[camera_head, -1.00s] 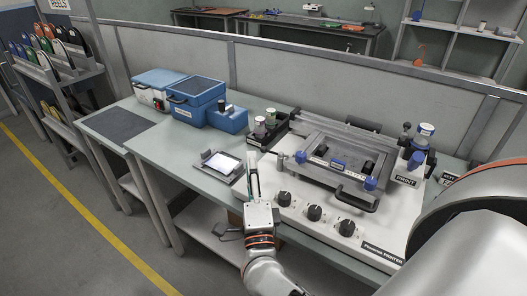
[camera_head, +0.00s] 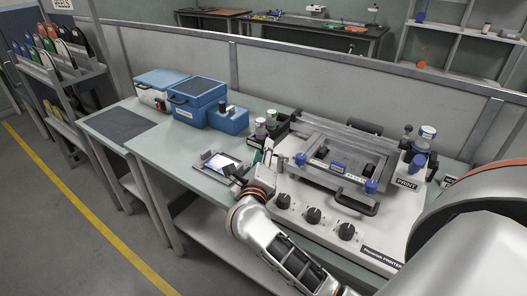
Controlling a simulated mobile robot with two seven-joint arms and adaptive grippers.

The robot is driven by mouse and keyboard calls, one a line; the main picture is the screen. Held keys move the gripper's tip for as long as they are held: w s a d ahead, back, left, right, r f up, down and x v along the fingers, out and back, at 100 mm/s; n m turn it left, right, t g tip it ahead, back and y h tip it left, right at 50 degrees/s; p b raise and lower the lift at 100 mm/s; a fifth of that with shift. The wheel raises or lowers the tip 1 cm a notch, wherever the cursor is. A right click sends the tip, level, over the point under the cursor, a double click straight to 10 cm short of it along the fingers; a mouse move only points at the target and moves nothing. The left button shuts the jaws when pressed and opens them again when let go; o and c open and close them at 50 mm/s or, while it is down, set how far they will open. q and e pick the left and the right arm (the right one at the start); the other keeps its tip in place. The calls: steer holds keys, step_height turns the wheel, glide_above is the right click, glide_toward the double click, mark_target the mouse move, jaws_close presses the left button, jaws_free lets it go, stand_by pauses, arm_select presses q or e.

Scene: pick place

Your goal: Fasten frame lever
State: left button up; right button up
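The printer (camera_head: 398,236) is a white unit with black knobs along its front. On it sits a grey frame (camera_head: 335,139) with a blue clamp lever (camera_head: 300,158) at its left corner and another blue lever (camera_head: 371,186) at its front right. A black handle (camera_head: 352,203) is at the frame's front edge.
A small tray with a white screen (camera_head: 222,163) lies just left of the gripper. A dark bin with jars (camera_head: 272,129) stands behind it. Blue boxes (camera_head: 197,100) are farther left. A bottle (camera_head: 424,138) stands at the printer's back right.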

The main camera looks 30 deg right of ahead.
steer(key=shift+w+d, duration=0.15)
steer(key=shift+d, duration=0.05)
steer(key=shift+c, duration=0.3)
jaws_close()
steer(key=shift+w+d+m+g+h, duration=0.15)
steer(key=shift+m+g+h, duration=0.3)
steer(key=shift+g+h, duration=0.05)
steer(key=shift+w+d+m+g+h, duration=0.1)
steer(key=shift+m+g+h, duration=0.35)
steer(key=shift+g+h, duration=0.05)
steer(key=shift+w+d+m+g+h, duration=0.1)
steer(key=shift+d+m+g+h, duration=0.25)
steer(key=shift+m+g+h, duration=0.45)
